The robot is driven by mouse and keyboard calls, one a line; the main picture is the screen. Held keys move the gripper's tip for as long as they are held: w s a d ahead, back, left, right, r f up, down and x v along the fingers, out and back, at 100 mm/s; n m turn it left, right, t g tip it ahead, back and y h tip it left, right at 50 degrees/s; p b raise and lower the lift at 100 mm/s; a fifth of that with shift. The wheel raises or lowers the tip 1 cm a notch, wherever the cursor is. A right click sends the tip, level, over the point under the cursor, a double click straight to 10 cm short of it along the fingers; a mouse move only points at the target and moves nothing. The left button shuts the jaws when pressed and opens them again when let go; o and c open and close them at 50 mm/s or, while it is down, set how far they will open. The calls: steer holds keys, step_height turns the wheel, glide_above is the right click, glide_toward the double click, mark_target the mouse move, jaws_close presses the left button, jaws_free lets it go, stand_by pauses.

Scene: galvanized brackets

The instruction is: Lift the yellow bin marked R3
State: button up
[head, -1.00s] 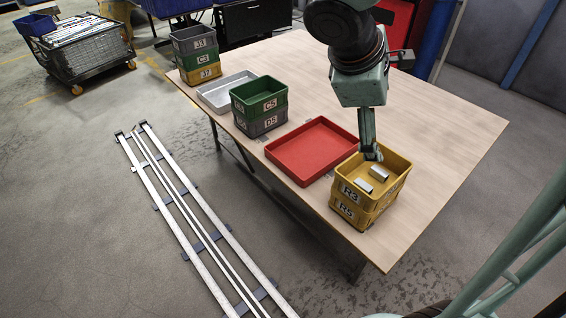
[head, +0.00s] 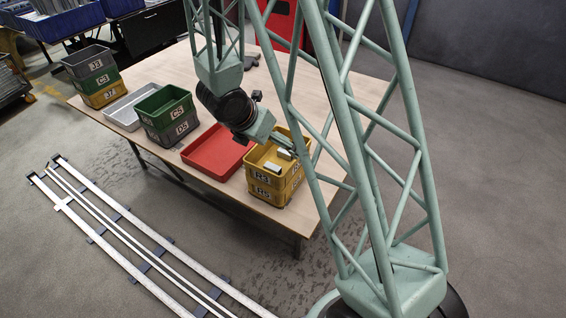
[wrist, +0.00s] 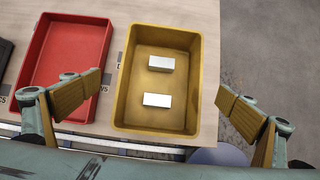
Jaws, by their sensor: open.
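The yellow bin marked R3 (head: 261,176) sits on top of another yellow bin marked R5 (head: 262,192), near the table's front edge. My gripper (wrist: 160,88) is open and empty, with one padded finger to the left of the bin and one to the right. Both fingers appear apart from its walls. In the head view, my gripper (head: 286,147) is at the bin's far side, partly hidden by my arm.
A red tray (head: 213,152) lies left of the R3 bin. Beyond it are a green bin (head: 165,106) on a grey D5 bin, a light grey tray (head: 125,115) and a stack marked J3, C3 and J7 (head: 97,80).

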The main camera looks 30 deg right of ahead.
mark_target(283, 154)
stand_by(0.3)
steer(key=shift+b+x, duration=1.2)
steer(key=shift+x, duration=3.05)
steer(key=shift+f, duration=0.1)
steer(key=shift+b+x, duration=0.65)
steer(key=shift+x, duration=1.9)
steer(key=shift+c, duration=0.4)
steer(key=c, duration=0.7)
